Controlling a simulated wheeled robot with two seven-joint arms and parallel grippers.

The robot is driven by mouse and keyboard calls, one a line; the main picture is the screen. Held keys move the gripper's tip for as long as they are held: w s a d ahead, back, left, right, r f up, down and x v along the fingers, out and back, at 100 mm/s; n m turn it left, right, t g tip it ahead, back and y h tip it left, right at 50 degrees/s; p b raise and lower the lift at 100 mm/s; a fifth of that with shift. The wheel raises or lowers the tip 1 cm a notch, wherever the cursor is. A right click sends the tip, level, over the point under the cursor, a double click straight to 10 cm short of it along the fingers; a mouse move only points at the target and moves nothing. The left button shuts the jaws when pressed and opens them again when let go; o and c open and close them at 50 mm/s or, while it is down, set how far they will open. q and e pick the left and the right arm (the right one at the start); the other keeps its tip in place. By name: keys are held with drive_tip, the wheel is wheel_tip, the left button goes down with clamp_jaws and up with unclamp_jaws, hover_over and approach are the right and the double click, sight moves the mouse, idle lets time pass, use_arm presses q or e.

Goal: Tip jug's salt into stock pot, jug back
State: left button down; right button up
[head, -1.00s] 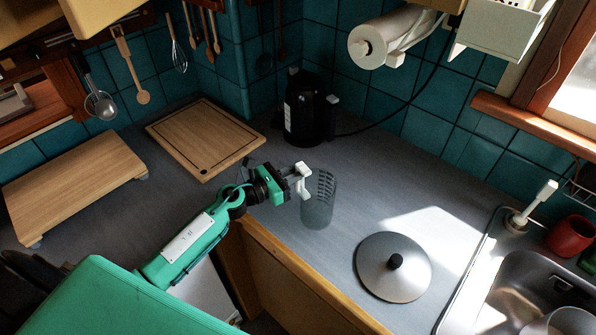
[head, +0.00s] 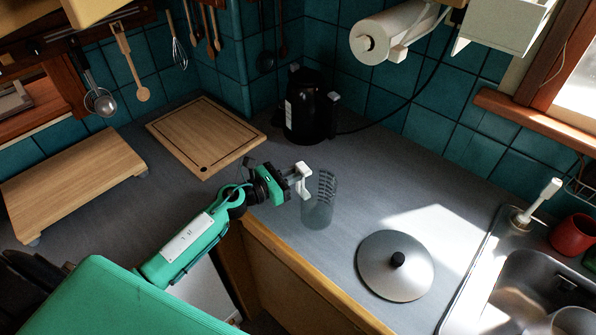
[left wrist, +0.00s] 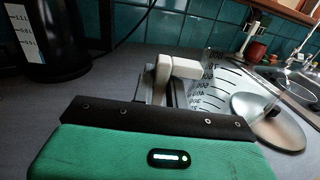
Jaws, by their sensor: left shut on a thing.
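The jug (head: 319,208) is a clear, tall measuring jug with dark scale marks. It stands upright near the front edge of the counter, and I cannot tell whether its base touches the counter. My left gripper (head: 302,181) is shut on the jug at its left side. In the left wrist view the white fingers (left wrist: 172,72) are at the jug (left wrist: 218,82), and its scale numbers show. I cannot make out salt inside it. I see no stock pot that I can identify. A round metal lid (head: 378,277) with a black knob lies on the counter to the right. My right gripper is not in view.
A black kettle (head: 305,112) stands behind the jug. A cutting board (head: 205,135) and a raised wooden board (head: 70,185) lie to the left. The sink (head: 500,290), with a partly cut-off metal vessel (head: 572,322), is at right. Counter between jug and lid is clear.

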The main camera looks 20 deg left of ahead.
use_arm(q)
drive_tip(key=shift+f, duration=0.2)
drive_tip(key=c, duration=1.3)
unclamp_jaws()
drive_tip(key=shift+s, duration=0.1)
drive_tip(key=b+v, duration=0.3)
drive_tip(key=v, duration=0.6)
drive_tip(key=shift+r, duration=0.1)
